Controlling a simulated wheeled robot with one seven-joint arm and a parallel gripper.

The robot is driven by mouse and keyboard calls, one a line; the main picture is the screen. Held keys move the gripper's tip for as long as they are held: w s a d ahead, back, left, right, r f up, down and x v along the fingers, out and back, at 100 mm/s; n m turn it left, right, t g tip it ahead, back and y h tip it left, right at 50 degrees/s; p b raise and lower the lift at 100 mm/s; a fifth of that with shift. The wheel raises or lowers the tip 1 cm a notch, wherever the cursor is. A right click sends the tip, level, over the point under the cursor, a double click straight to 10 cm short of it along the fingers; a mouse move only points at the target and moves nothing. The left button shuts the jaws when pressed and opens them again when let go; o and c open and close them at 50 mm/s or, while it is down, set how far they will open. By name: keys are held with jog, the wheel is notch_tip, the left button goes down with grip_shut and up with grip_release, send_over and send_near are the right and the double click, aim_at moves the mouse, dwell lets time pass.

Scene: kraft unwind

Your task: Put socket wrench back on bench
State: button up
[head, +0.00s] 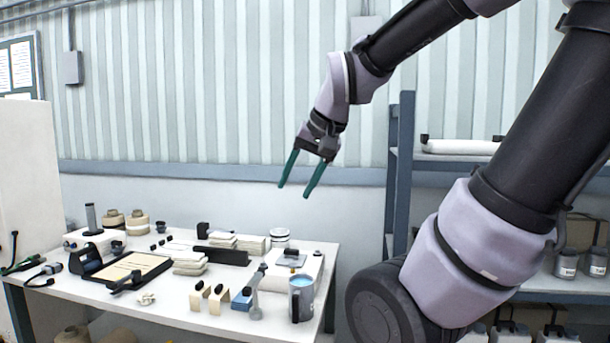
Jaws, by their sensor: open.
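My gripper (293,192) is open and empty, with two green fingers pointing down. It hangs in the air above the back right of the white bench (180,312), well clear of everything on it. A grey wrench-like tool (256,298) is at the bench's front right, beside a blue block and left of a grey mug. A dark handled tool (125,283) lies at the front of a black-framed tray. I cannot tell for sure which of these, if either, is the socket wrench.
The grey mug (301,300) stands near the bench's right end. Folded cloths (190,262), a black bar and tan blocks crowd the bench top. A shelf rack (399,160) stands right of the bench, partly behind my arm. Air above the bench is free.

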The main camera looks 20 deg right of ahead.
jog(key=shift+n+t, duration=0.3)
jog(key=shift+t, duration=0.2)
jog(key=s+r, duration=0.1)
jog(key=s, duration=0.1)
jog(key=s+r, duration=0.1)
jog(key=shift+s, duration=0.35)
